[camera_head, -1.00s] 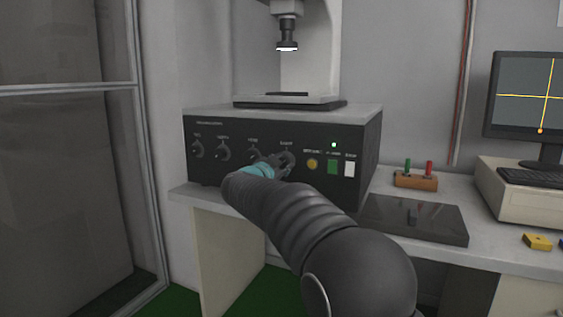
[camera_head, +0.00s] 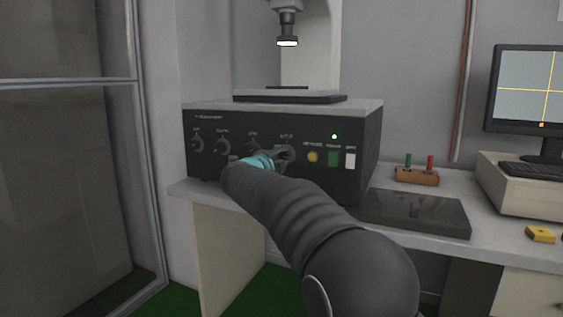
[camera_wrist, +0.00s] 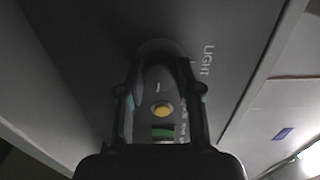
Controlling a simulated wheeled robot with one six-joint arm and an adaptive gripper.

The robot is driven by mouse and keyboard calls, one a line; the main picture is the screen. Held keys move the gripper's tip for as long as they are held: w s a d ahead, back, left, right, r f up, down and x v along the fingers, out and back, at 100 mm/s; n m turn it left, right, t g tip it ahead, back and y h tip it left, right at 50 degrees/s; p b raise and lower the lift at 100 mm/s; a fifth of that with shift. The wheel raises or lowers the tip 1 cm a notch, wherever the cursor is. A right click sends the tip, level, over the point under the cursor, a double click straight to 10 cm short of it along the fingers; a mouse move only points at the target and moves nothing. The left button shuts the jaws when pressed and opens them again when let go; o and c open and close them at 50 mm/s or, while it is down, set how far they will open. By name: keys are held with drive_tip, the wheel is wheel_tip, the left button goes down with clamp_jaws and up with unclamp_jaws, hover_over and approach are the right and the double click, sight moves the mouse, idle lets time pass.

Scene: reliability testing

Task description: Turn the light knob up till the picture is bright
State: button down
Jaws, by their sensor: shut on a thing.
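The light knob (camera_head: 287,155) is the rightmost of the row of knobs on the black control box (camera_head: 310,190). In the wrist view the lettering LIGHT (camera_wrist: 208,60) shows beside it, and the grey knob (camera_wrist: 157,76) with a white mark sits between the fingers. My gripper (camera_head: 279,159) is shut on the knob; in the wrist view its fingers (camera_wrist: 160,100) stand on both sides. The fingers hide part of the knob in the head view. The picture is on the monitor screen (camera_head: 520,75): light grey, with yellow crosshairs and an orange mark at the bottom.
A yellow button (camera_head: 312,157), a green button (camera_head: 333,159) and a white switch (camera_head: 350,161) sit just right of the knob. A microscope (camera_head: 287,42) stands above the box. A dark plate (camera_head: 440,219) and a wooden block (camera_head: 417,177) with plugs lie to the right.

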drive_tip(key=m+b, duration=0.2)
drive_tip(key=m, duration=0.2)
drive_tip(key=shift+f+m, duration=0.15)
drive_tip(key=shift+m, duration=0.15)
drive_tip(key=shift+m+b, duration=1.25)
drive_tip(key=shift+m, duration=1.05)
drive_tip(key=c, duration=0.8)
unclamp_jaws()
drive_tip(key=shift+o, duration=0.2)
drive_tip(key=v, duration=1.2)
drive_tip(key=shift+a, duration=0.1)
